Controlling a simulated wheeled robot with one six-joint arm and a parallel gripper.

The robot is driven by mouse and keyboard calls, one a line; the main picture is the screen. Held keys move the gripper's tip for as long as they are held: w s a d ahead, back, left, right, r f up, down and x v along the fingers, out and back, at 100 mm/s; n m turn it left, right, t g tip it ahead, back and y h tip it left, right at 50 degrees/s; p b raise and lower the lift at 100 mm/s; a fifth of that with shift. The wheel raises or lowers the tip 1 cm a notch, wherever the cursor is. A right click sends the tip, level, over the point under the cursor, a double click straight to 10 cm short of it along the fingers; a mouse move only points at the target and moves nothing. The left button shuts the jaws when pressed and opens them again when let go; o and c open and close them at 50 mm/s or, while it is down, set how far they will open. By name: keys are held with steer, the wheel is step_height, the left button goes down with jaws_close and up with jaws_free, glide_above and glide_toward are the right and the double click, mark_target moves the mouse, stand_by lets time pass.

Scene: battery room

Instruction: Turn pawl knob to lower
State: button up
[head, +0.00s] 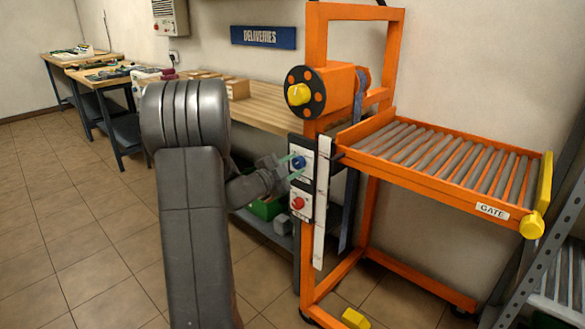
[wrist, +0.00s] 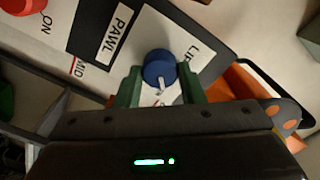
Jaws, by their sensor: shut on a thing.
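The blue pawl knob (head: 299,162) sits on a white plate on the orange lift's front post. It also shows in the wrist view (wrist: 157,66), beside a label reading PAWL. Its white pointer mark faces the bottom of the wrist picture, towards my gripper's body. Part of a word starting "LI" shows on the plate at the knob's right. My gripper (head: 288,165) reaches the knob from the left. Its green fingers (wrist: 158,78) stand on both sides of the knob and are shut on it. The pointer's tip area is partly close to the gripper body.
A red knob (head: 298,203) sits on the plate just below, with "ON" beside it in the wrist view. The orange roller platform (head: 440,165) extends right, with a yellow gate knob (head: 532,225). A yellow-centred wheel (head: 299,94) is above. Open floor lies left.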

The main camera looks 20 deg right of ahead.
steer(key=o, duration=1)
steer(key=p+v, duration=0.1)
steer(key=v, duration=1.3)
steer(key=shift+d+f, duration=0.1)
